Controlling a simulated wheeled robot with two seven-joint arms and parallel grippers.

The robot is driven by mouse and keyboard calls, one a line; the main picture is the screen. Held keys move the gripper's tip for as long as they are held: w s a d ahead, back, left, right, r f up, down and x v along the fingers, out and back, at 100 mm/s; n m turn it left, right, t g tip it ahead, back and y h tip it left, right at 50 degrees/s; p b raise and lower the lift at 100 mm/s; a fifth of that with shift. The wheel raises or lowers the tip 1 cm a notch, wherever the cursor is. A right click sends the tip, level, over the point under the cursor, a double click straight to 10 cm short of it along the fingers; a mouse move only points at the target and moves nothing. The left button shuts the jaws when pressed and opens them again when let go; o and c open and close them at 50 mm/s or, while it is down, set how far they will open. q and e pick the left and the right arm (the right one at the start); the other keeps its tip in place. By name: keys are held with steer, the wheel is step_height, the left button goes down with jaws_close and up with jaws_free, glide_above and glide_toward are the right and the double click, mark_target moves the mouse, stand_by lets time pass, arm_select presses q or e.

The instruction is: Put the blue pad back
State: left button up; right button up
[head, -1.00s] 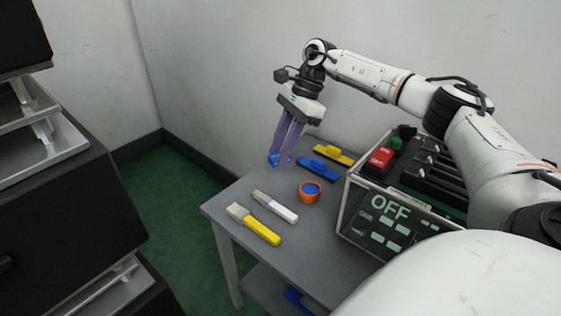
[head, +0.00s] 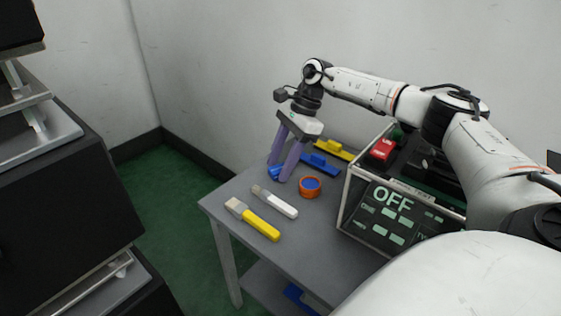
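A small blue pad (head: 275,173) is low between the fingertips of my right gripper (head: 279,172), near the table's far left edge. It looks to be at the tabletop, partly hidden by the fingers. The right gripper points down with its purple fingers spread apart, and the pad does not look clamped. A larger blue block with a raised grip (head: 320,165) lies just to the right of the fingers. My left gripper is not in view.
The grey table (head: 240,252) also holds an orange ring-shaped container (head: 310,188), a white-handled brush (head: 276,203), a yellow-handled brush (head: 254,220) and a yellow block (head: 334,150). A clear-sided box showing OFF (head: 392,203) stands at right. Dark cabinets (head: 60,190) stand at left.

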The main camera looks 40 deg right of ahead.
steer(key=shift+r, duration=0.1)
steer(key=shift+r, duration=0.25)
arm_select(q)
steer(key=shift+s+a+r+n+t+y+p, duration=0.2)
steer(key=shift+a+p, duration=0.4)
steer(key=shift+p, duration=0.45)
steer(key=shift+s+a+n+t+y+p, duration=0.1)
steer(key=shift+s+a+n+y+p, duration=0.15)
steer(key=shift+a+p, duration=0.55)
arm_select(e)
steer(key=v, duration=1.1)
steer(key=shift+d+r, duration=0.15)
steer(key=shift+r, duration=0.15)
arm_select(q)
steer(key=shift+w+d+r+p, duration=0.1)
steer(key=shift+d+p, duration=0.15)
steer(key=shift+p, duration=0.05)
arm_select(e)
steer(key=shift+s, duration=0.1)
